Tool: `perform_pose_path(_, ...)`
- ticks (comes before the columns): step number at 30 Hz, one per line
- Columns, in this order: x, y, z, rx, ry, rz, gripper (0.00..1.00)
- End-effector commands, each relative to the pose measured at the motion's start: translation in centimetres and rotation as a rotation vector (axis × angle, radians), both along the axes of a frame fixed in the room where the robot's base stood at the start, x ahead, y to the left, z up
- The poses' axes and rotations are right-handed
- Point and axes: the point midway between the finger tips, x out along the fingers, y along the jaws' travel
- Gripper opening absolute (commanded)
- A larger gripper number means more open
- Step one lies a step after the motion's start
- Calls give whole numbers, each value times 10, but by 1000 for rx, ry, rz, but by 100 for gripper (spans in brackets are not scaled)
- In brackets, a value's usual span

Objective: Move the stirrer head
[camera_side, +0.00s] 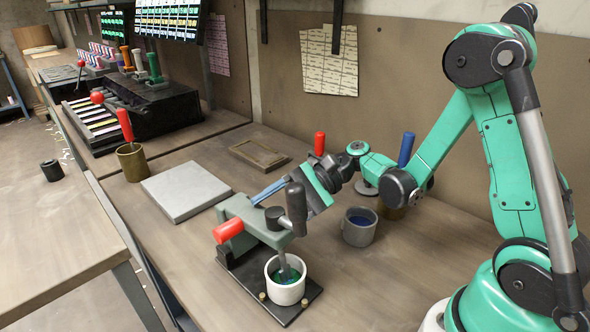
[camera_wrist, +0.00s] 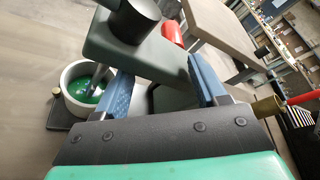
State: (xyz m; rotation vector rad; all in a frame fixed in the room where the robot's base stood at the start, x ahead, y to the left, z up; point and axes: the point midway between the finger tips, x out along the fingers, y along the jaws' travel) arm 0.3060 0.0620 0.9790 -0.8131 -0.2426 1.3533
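The stirrer head (camera_side: 258,219) is a grey-green block with a dark upright knob (camera_side: 297,208) and a red grip (camera_side: 228,231). It sits on a black base (camera_side: 252,272), above a white cup (camera_side: 287,290) of green liquid, with its rod reaching into the cup. In the wrist view the head (camera_wrist: 135,55) spans the top middle, with the white cup (camera_wrist: 88,92) at left. My gripper (camera_side: 284,203) is at the head's far side. Its two blue fingers stand wide apart in the wrist view (camera_wrist: 158,75), one near each end of the head. Contact is unclear; the left fingertip is partly hidden.
A grey cup with blue liquid (camera_side: 359,231) stands right of the stirrer. A flat grey plate (camera_side: 186,191) and a brown cup (camera_side: 131,164) with a red-handled tool lie left. A shallow brown frame (camera_side: 258,154) lies behind. The front right bench is clear.

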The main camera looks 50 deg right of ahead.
Motion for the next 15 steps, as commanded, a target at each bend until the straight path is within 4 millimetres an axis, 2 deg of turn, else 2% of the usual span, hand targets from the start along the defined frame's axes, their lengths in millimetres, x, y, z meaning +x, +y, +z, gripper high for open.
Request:
perform_pose_path(9, -8, -21, 4, 3, -1, -1, 62)
perform_pose_path(15, -10, -24, 5, 3, -1, 2, 62)
